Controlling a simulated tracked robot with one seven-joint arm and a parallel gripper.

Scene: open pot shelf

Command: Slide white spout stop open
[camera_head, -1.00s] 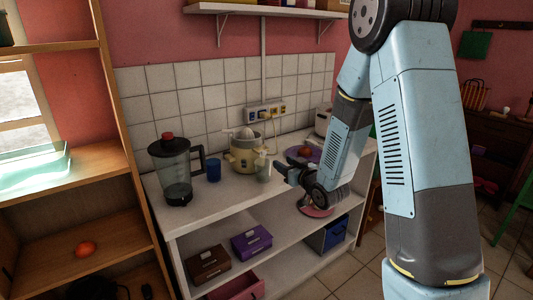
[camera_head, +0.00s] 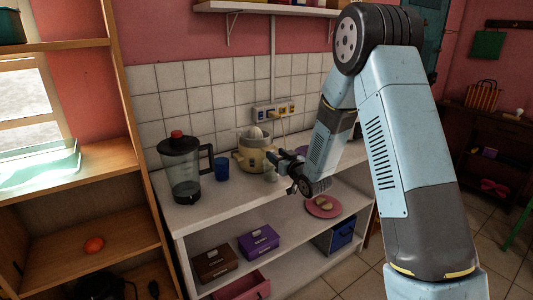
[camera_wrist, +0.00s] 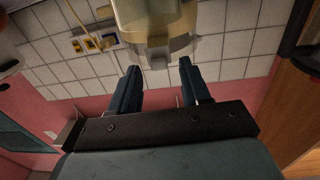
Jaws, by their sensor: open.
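The yellow juicer (camera_head: 247,158) with a pale cone on top stands on the white counter against the tiled wall. My gripper (camera_head: 272,157) is just to its right at the height of its upper body, jaws open. In the wrist view the picture is turned over. The juicer (camera_wrist: 155,22) fills the top middle, and its pale front part (camera_wrist: 158,58) lies ahead of and between the two dark fingertips (camera_wrist: 160,66). The fingers show no grip on anything. I cannot clearly make out the white spout stop. A small clear cup (camera_head: 270,174) is partly hidden below my gripper.
A blue cup (camera_head: 222,169) and a blender (camera_head: 182,170) stand left of the juicer. A wall socket with plugs (camera_head: 273,113) is behind. A purple plate (camera_head: 308,149) is partly hidden behind my arm. Boxes and a pink plate (camera_head: 323,206) are on the shelf below.

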